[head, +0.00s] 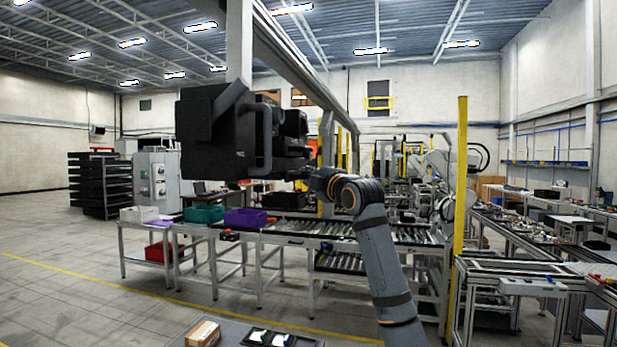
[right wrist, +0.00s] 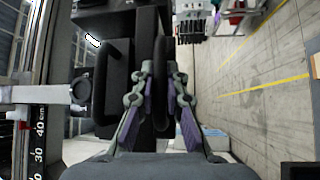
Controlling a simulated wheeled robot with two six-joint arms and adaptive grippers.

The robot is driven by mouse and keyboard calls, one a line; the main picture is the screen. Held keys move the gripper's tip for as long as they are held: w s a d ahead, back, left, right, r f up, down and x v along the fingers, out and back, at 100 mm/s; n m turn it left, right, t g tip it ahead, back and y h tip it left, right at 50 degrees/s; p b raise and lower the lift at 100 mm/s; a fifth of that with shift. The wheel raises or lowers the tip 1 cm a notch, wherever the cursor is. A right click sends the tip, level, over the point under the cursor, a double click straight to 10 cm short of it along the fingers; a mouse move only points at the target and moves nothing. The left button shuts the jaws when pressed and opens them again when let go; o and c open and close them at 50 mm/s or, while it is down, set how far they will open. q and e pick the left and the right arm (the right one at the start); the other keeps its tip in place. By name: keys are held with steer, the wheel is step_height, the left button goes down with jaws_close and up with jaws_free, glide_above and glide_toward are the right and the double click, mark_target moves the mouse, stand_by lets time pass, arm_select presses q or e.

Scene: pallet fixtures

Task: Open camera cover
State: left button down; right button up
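The camera unit is a black box (head: 203,128) hanging from a grey column, with black handles on its right part; one handle (head: 266,138) faces me. In the right wrist view, a dark upright handle bar (right wrist: 161,85) lies ahead, with another handle loop (right wrist: 99,82) on a dark box to its left. My right gripper (head: 318,176) is at the lower right of the camera unit. In the right wrist view its fingers (right wrist: 160,78) are apart, one on each side of the bar; I see no clear contact. My left gripper is out of view.
A roller conveyor (head: 400,234) and tables with a purple bin (head: 245,218) and a green bin (head: 203,214) stand below and behind the camera unit. A yellow post (head: 461,180) stands to the right. The floor at left is open.

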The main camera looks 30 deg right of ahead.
jaws_close()
steer(key=shift+s+d+f, duration=0.15)
steer(key=shift+s+d, duration=0.1)
steer(key=shift+d, duration=0.05)
steer(key=s+d+b, duration=0.4)
steer(key=s+d, duration=0.3)
steer(key=s, duration=0.2)
steer(key=shift+d, duration=0.35)
steer(key=shift+s, duration=0.1)
steer(key=o, duration=0.7)
jaws_free()
